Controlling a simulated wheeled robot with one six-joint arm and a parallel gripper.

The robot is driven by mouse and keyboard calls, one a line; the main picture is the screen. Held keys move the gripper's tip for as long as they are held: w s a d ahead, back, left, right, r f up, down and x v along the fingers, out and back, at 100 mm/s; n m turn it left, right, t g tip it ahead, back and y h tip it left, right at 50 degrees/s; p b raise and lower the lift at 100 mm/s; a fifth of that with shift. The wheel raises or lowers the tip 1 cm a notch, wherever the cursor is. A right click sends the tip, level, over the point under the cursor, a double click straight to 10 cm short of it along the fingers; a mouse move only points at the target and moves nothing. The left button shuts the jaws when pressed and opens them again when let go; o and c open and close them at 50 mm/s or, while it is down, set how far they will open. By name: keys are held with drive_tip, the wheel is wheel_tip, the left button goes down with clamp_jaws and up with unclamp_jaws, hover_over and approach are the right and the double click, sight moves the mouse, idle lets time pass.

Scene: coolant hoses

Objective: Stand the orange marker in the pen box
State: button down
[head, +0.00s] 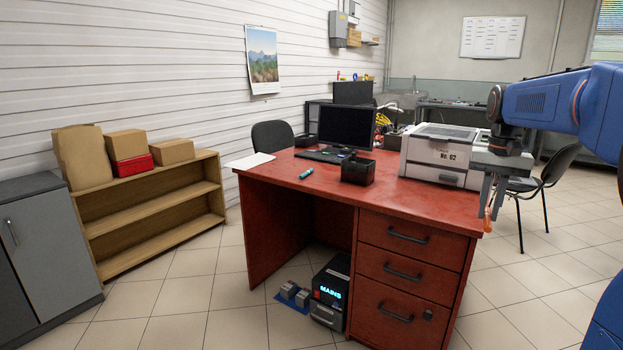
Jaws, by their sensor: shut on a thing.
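My gripper (485,203) points down at the right end of the red desk, at its front right corner. It is shut on the orange marker (488,223), which shows small and roughly upright between and below the fingertips. The fingers hide part of it. A black open box (357,172), which looks like the pen box, stands on the desk in front of the monitor. It is well to the left of my gripper. What lies inside the box is too small to tell.
A teal marker (306,173) lies on the red desk (330,189) left of the box. A white printer (438,155) stands between the box and my gripper. A monitor (347,127) and keyboard (322,155) are behind. The desk's front strip is clear.

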drive_tip(key=w+a+f+n, duration=0.2)
drive_tip(key=w+a+f, duration=0.2)
drive_tip(key=f, duration=1.6)
drive_tip(key=w+a+f+n, duration=0.2)
drive_tip(key=w+a+f, duration=0.2)
drive_tip(key=f, duration=1.5)
drive_tip(key=w+a+f+n, duration=0.1)
drive_tip(key=w+a+f, duration=0.2)
drive_tip(key=f, duration=1.7)
drive_tip(key=a, duration=0.4)
drive_tip(key=shift+w+f+n, duration=0.3)
drive_tip(key=shift+w+n, duration=0.1)
